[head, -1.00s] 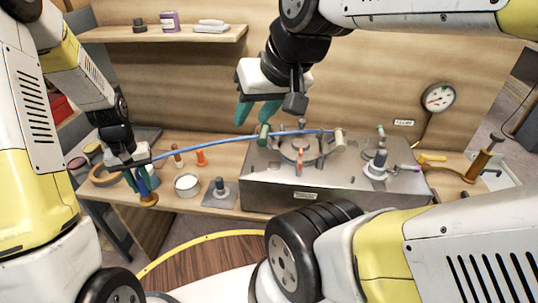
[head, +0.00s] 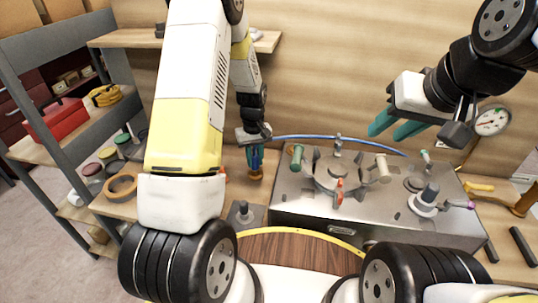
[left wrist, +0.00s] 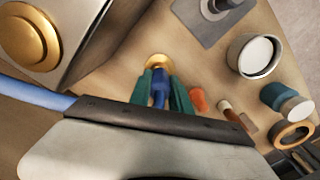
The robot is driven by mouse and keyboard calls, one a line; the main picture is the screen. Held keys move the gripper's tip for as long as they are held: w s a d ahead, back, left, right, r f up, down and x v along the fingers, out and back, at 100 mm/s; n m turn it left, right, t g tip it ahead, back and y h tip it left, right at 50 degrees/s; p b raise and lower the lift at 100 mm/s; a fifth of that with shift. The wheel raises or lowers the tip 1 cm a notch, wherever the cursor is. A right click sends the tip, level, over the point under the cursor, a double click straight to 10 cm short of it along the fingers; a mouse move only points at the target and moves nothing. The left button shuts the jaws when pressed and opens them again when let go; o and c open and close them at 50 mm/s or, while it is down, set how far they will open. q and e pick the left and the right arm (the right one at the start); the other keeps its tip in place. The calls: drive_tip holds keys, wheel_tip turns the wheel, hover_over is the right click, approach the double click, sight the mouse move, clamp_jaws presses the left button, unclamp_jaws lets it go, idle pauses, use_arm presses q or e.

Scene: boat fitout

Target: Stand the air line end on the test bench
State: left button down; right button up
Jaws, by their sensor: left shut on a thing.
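My left gripper (head: 255,158) is shut on the blue air line end with a brass foot (head: 255,174), over the wooden worktop just left of the steel test bench (head: 300,210). The left wrist view shows the teal fingers (left wrist: 163,95) around the blue end (left wrist: 159,82), its brass foot (left wrist: 158,62) pointing away from the hand. I cannot tell whether the foot touches the wood. The blue hose (head: 340,140) arcs behind the bench top fittings; it also shows in the left wrist view (left wrist: 35,93). My right gripper (head: 392,128) is open and empty above the bench's right half.
The bench top carries a round lid (head: 335,172), green and beige knobs and a grey post (head: 428,195). On the worktop are a post on a grey plate (head: 244,213), a tape roll (head: 122,187) and a white can (left wrist: 258,56). A gauge (head: 491,121) is on the wall.

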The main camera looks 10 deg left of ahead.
use_arm(q)
drive_tip(key=shift+f, duration=2.4)
drive_tip(key=shift+f, duration=0.1)
drive_tip(key=c, duration=1.2)
unclamp_jaws()
wheel_tip(320, 180, up, 12)
drive_tip(key=shift+r, duration=0.1)
wheel_tip(320, 180, up, 11)
drive_tip(key=m+t, duration=0.1)
drive_tip(key=t, duration=0.1)
hover_over(255, 169)
drive_tip(key=s, duration=0.3)
drive_tip(key=s+d+r+m+t+h, duration=0.1)
drive_tip(key=s+r+m+t, duration=0.1)
drive_tip(key=s+r, duration=0.5)
drive_tip(key=s+d+r+m+t+h, duration=0.1)
drive_tip(key=s+r+m+t, duration=0.1)
drive_tip(key=s+r, duration=0.5)
drive_tip(key=s+m, duration=0.1)
drive_tip(key=s, duration=0.5)
drive_tip(key=shift+s+d, duration=0.15)
